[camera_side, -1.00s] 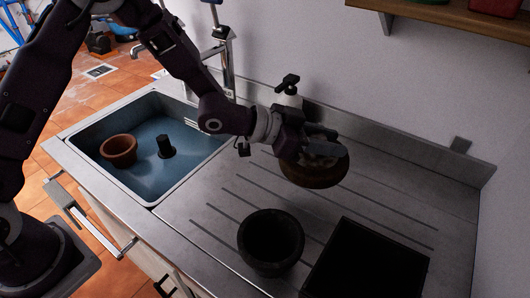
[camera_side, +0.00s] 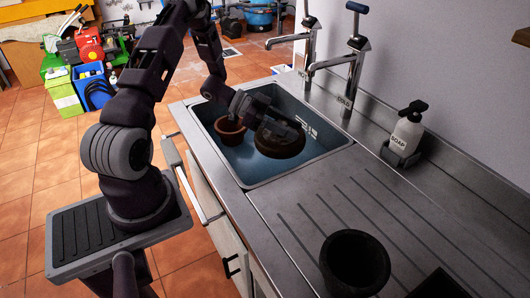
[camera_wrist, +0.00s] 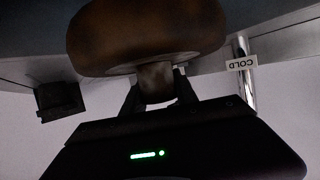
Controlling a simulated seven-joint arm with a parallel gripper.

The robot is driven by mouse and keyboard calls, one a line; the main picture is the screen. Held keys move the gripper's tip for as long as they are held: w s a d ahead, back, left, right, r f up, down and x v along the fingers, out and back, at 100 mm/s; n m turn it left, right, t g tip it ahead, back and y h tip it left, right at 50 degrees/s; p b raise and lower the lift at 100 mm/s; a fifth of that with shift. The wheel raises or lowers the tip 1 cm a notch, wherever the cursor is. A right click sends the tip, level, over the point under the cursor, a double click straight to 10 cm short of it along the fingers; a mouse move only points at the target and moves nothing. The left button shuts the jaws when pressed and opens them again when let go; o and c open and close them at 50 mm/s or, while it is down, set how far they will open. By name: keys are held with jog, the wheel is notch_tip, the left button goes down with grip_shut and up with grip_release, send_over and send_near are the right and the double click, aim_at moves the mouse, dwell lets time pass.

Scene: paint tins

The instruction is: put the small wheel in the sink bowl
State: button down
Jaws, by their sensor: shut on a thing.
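The small wheel (camera_side: 281,142) is a thick brown-black ring with a pale hub. My gripper (camera_side: 286,122) is shut on its hub and holds it over the sink bowl. The sink bowl (camera_side: 247,172) is a steel basin with a blue inside, and the wheel hides part of it. I cannot tell whether the wheel touches the bowl. In the wrist view the wheel (camera_wrist: 145,28) fills the top, with my gripper's fingers (camera_wrist: 156,88) at its hub.
A terracotta pot (camera_side: 229,131) stands in the bowl, close left of the wheel. Two taps (camera_side: 350,72) rise behind the bowl. A soap bottle (camera_side: 405,133) stands on the right. A dark pot (camera_side: 355,264) is on the ribbed drainer, which has free room between.

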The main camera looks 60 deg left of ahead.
jog(key=shift+s+a+f, duration=0.75)
jog(key=shift+s+f, duration=0.05)
jog(key=shift+s, duration=0.1)
notch_tip(320, 180, down, 9)
jog(key=shift+r, duration=0.1)
jog(key=shift+f, duration=0.65)
jog(key=c, duration=0.9)
grip_release()
jog(key=shift+c, duration=0.2)
